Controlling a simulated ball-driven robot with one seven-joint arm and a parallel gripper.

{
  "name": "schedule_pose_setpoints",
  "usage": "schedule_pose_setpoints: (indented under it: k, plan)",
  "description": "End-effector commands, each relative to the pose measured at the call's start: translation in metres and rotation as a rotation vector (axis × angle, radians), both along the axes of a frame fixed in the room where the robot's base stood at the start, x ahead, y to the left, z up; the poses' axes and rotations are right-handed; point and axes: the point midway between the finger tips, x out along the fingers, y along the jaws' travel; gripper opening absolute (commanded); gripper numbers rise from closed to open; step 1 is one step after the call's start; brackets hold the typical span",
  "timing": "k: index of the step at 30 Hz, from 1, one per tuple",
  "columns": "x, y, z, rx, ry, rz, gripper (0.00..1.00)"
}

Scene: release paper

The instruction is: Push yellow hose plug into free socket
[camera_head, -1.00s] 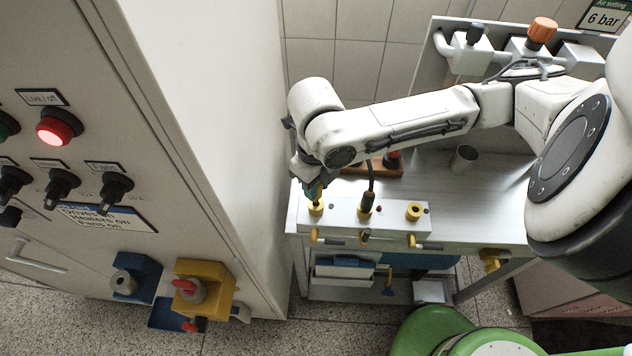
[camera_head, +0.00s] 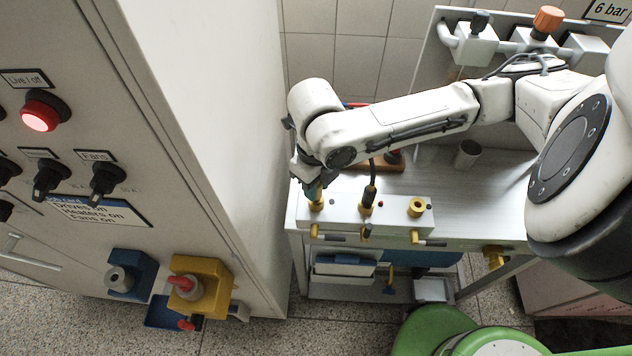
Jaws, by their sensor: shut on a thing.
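A pale socket block (camera_head: 340,211) on the bench has three yellow-rimmed sockets in a row. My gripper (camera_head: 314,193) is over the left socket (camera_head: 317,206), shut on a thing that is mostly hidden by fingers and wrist. Yellow shows just below the fingertips; I take the held thing to be the yellow hose plug, but cannot tell how deep it sits. A dark plug with a yellow collar (camera_head: 367,198) and a dark hose stands upright in the middle socket. The right socket (camera_head: 417,207) is open and empty.
A grey cabinet with a lit red button (camera_head: 40,114) stands close on the left. Small yellow-handled valves (camera_head: 420,238) line the block's front. A grey cup (camera_head: 467,153) stands behind on the bench. My arm crosses above the bench from the right.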

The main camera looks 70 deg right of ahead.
Motion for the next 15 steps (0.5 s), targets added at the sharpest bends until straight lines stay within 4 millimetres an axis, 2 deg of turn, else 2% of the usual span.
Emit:
schedule_pose_setpoints:
  k: [15]
  plan:
    - [0.0, 0.0, -0.013, -0.001, 0.0, 0.0, 0.0]
